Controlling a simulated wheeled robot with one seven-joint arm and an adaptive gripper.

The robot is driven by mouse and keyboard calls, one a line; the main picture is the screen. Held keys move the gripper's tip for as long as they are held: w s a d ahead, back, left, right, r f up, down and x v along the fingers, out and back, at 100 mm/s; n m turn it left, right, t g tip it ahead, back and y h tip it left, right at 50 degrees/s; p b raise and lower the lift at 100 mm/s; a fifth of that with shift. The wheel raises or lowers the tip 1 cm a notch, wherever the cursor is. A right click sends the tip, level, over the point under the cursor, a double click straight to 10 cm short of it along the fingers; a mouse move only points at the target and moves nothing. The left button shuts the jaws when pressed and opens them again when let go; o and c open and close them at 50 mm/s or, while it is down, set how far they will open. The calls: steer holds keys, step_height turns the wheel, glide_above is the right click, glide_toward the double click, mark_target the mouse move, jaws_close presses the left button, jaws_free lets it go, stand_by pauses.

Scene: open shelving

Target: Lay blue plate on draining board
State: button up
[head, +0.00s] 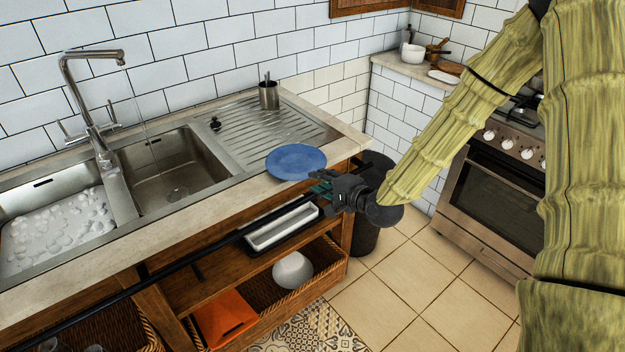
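The blue plate (296,160) is flat and roughly level. In the view it overlaps the front edge of the draining board (262,124) and the counter rim. I cannot tell whether it rests there or is held just above. My gripper (321,186) is at the front of the counter, just below and right of the plate, with its teal fingers close to the plate's near rim. Whether the fingers touch or grip the plate is too small to tell. The ridged draining board lies right of the sinks, with its middle bare.
A metal utensil holder (268,95) stands at the board's back. A tap (92,100) runs into the middle sink (170,175); the left sink (58,232) holds foamy water. Shelves below hold a white tray (282,227), a white bowl (293,270) and an orange item (224,316). An oven (490,190) stands right.

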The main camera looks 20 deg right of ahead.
steer(key=shift+v, duration=2.7)
steer(key=s+a+f+n+g+h, duration=0.1)
steer(key=s+f+n+g, duration=0.4)
steer(key=s+f, duration=0.6)
steer(key=s+a+f+n+g+h, duration=0.2)
steer(key=s+f+n+g, duration=0.3)
steer(key=s+f, duration=0.7)
step_height(320, 180, down, 5)
steer(key=shift+s+a+f, duration=0.2)
steer(key=shift+a, duration=0.3)
steer(key=s+f+n+g, duration=0.1)
steer(key=s+f, duration=0.1)
steer(key=s, duration=0.2)
steer(key=s+f+n+g+h, duration=0.1)
steer(key=s+n, duration=0.1)
steer(key=s, duration=0.3)
steer(key=s+f+n+g, duration=0.1)
steer(key=s+f, duration=0.1)
steer(key=s, duration=0.2)
steer(key=shift+s+f+n+g+h, duration=0.3)
steer(key=shift+f+h, duration=0.05)
steer(key=shift+h, duration=0.05)
steer(key=shift+c, duration=0.8)
steer(key=shift+s+f, duration=0.1)
steer(key=shift+s, duration=0.25)
jaws_close()
steer(key=shift+w+a, duration=0.1)
